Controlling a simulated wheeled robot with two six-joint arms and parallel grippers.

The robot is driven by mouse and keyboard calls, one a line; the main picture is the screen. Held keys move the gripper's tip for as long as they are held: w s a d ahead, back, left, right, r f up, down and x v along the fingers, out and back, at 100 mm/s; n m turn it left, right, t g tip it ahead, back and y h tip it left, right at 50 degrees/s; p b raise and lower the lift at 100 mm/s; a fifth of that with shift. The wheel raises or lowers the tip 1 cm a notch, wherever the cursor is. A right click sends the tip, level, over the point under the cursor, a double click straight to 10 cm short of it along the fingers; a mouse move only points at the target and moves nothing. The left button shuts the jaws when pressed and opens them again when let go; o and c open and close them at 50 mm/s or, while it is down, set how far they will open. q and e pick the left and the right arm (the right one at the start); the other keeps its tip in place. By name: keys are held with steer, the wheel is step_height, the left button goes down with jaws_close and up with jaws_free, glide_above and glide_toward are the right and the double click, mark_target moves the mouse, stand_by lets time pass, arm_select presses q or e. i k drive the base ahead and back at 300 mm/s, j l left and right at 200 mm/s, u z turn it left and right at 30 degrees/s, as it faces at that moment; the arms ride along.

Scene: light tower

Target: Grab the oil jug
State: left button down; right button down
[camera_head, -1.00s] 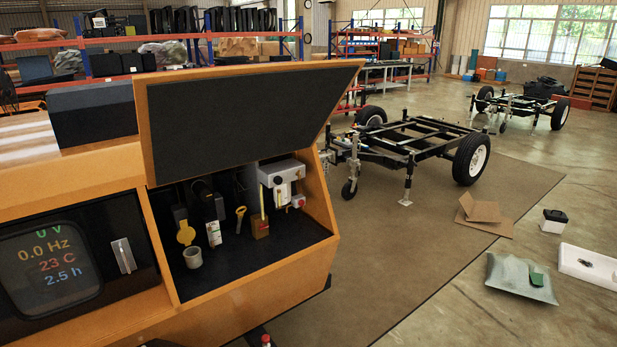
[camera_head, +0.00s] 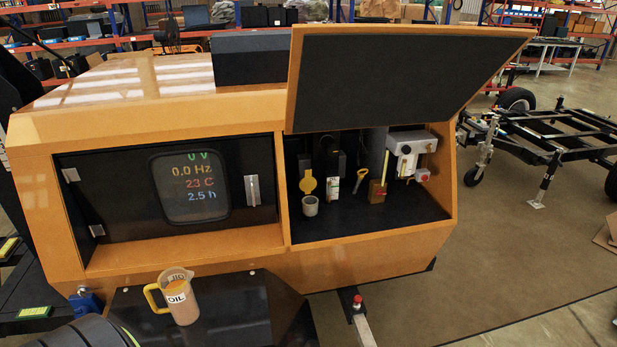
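The oil jug (camera_head: 179,299) is a clear measuring jug with a yellow handle on its left side and a white "OIL" label. It holds brownish liquid. It stands upright on a dark flat surface (camera_head: 235,308) at the bottom left, in front of the orange light tower. Neither of my grippers is in view.
The light tower (camera_head: 180,250) has a display (camera_head: 190,186) and an open compartment with a raised lid (camera_head: 400,75). Inside are a grey cup (camera_head: 310,206) and several small items. A metal bar with a red knob (camera_head: 357,302) juts out right of the jug. Free floor lies at right.

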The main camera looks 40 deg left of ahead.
mark_target(175, 283)
steer(key=u, duration=2.15)
